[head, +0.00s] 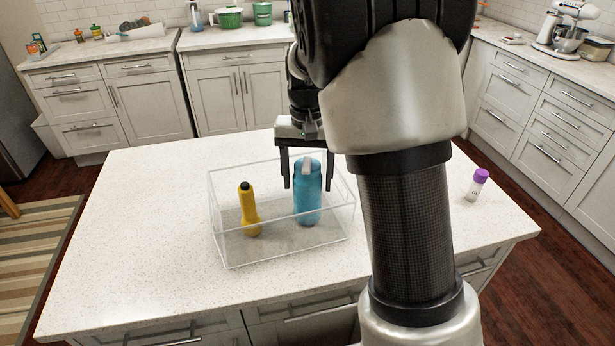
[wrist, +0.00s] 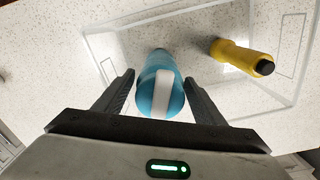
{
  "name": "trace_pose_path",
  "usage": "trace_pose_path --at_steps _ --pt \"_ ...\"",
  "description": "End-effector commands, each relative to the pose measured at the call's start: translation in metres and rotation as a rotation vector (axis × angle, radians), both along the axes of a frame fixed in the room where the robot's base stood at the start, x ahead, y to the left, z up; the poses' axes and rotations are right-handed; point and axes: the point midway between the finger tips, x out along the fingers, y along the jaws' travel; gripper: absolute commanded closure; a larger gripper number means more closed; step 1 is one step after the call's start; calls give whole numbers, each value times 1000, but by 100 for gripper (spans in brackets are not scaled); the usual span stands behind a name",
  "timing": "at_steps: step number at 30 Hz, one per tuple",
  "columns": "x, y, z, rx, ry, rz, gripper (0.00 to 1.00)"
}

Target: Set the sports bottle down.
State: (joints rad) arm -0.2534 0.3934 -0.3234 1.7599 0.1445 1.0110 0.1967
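The sports bottle (head: 307,204) is blue with a light grey strap or handle on its lid. It stands upright inside a clear, open-topped bin (head: 232,265) on the island counter, in the bin's right part. My gripper (head: 307,188) is above the bin, pointing down, with its two fingers spread on either side of the bottle's upper part. Gaps show between the fingers and the bottle. In the wrist view the bottle (wrist: 158,95) lies between the open fingers (wrist: 160,76). The bottle's base shows through the bin wall and appears to be on the bin floor.
A yellow flashlight-shaped object (head: 249,212) with a black top stands in the bin's left part. A white bottle with a purple cap (head: 478,185) stands at the counter's right. The counter left of the bin (head: 130,230) is clear. My arm hides some counter to the right.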

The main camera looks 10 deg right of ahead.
Motion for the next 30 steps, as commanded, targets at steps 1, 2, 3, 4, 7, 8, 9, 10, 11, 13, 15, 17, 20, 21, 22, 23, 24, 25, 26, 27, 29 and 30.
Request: trace_pose_path --at_steps 1,2,3,4,7,8,9,10,11,13,15,17,20,21,22,23,24,25,26,27,29,30 --pt "0 0 0 0 0 0 29" --pt "0 0 0 0 0 0 29" --pt "0 0 0 0 0 0 29" --pt "0 0 0 0 0 0 29" --pt "0 0 0 0 0 0 29" --pt "0 0 0 0 0 0 29" --pt "0 0 1 0 0 0 29" --pt "0 0 2 0 0 0 29" --pt "0 0 4 0 0 0 29" --pt "0 0 9 1 -1 0 29" --pt "1 0 19 0 -2 1 29" --pt "1 0 31 0 -5 1 29" --pt "1 0 54 1 -4 1 29" --pt "1 0 63 1 -4 0 29" --pt "1 0 70 1 -4 0 29" --pt "1 0 76 0 -5 0 29" --pt "1 0 84 1 -3 0 29" --pt "1 0 90 0 -3 0 29" --pt "1 0 95 0 -3 0 29" --pt "1 0 101 -1 -3 0 29" --pt "1 0 110 -1 -3 0 29" --pt "1 0 114 -1 -2 1 29"
